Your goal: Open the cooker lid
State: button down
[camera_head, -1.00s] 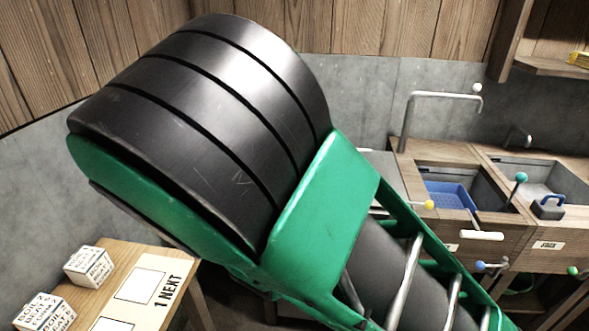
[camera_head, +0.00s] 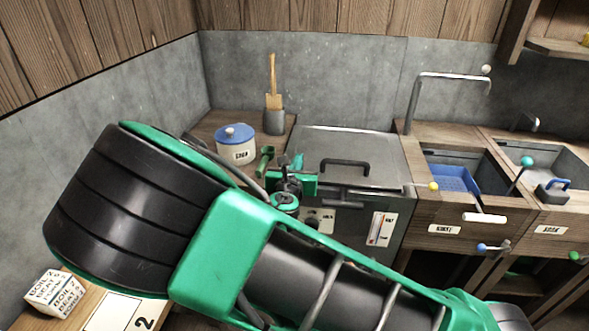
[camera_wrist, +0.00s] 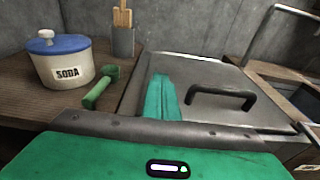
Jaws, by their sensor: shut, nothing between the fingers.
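The cooker (camera_head: 385,215) is a grey metal box at the back centre in the head view, with a flat metal lid (camera_head: 385,150) lying closed on top. A black bar handle (camera_head: 345,165) sits on the lid; it also shows in the wrist view (camera_wrist: 220,97), right of centre. My gripper (camera_head: 297,165) is at the cooker's left front edge, left of the handle and apart from it. In the wrist view my green gripper fingers (camera_wrist: 161,97) are shut together and empty, over the left part of the lid. My forearm hides part of the cooker's front.
A blue-lidded SODA jar (camera_head: 236,144), a green-handled item (camera_wrist: 100,88) and a grey holder with wooden utensils (camera_head: 274,118) stand on the counter left of the cooker. Sinks (camera_head: 480,180) with a tall tap lie to the right. A labelled white box (camera_head: 55,292) stands front left.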

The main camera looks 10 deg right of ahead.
jog(key=shift+w+d+r, duration=0.15)
jog(key=shift+w+r, duration=0.1)
jog(key=shift+r, duration=0.35)
jog(key=shift+w+d+r, duration=0.1)
jog(key=shift+w+r, duration=0.1)
jog(key=shift+r, duration=0.35)
jog(key=shift+w+r, duration=0.35)
jog(key=shift+r, duration=0.3)
dwell(0.4)
